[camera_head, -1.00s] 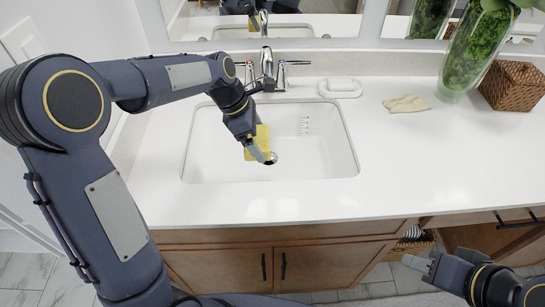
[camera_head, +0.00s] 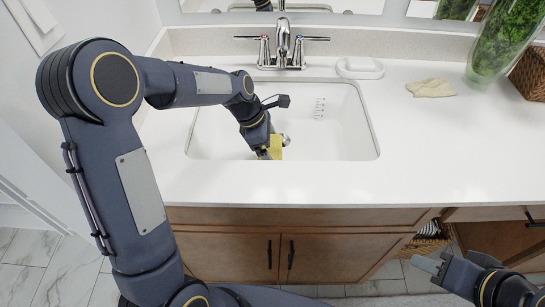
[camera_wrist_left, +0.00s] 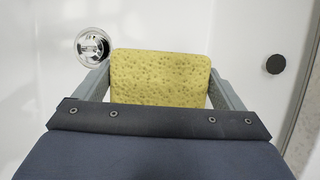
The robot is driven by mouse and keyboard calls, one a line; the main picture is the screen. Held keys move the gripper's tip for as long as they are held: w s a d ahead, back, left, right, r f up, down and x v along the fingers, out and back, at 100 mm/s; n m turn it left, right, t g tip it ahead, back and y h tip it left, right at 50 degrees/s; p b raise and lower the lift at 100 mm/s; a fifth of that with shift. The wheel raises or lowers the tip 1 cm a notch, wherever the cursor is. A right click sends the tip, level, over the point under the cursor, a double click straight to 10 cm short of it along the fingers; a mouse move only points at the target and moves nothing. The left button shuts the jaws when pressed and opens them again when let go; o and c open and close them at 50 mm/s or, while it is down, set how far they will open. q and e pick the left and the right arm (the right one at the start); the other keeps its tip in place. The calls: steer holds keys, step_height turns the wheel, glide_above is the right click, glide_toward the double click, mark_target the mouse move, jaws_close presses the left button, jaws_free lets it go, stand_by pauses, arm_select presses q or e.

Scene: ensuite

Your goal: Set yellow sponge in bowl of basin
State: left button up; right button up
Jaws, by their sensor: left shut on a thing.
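The yellow sponge (camera_head: 276,147) is in my left gripper (camera_head: 270,152), inside the white basin (camera_head: 340,130). In the left wrist view the sponge (camera_wrist_left: 160,78) sits between the two grey fingers (camera_wrist_left: 160,92), which press on its sides. The basin's white inner surface and the round metal drain (camera_wrist_left: 92,46) show behind it. I cannot tell whether the sponge touches the basin floor. My right gripper (camera_head: 430,262) is at the lower right, in front of the cabinet, away from the basin; its finger gap is unclear.
The faucet (camera_head: 283,45) with two handles stands behind the basin. A white soap dish (camera_head: 359,68), a beige cloth (camera_head: 431,88) and a green-filled vase (camera_head: 497,45) are on the counter to the right. The counter front (camera_head: 300,185) is clear. An open cabinet shows at lower right.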

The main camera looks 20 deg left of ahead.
arm_select(q)
steer(key=shift+f+b, duration=0.3)
steer(key=shift+f, duration=1.95)
steer(key=shift+f, duration=0.2)
steer(key=o, duration=0.6)
steer(key=shift+r, duration=0.1)
steer(key=shift+r, duration=0.1)
steer(key=p+v, duration=0.1)
steer(key=v, duration=1.1)
steer(key=shift+p, duration=0.35)
steer(key=shift+r, duration=0.1)
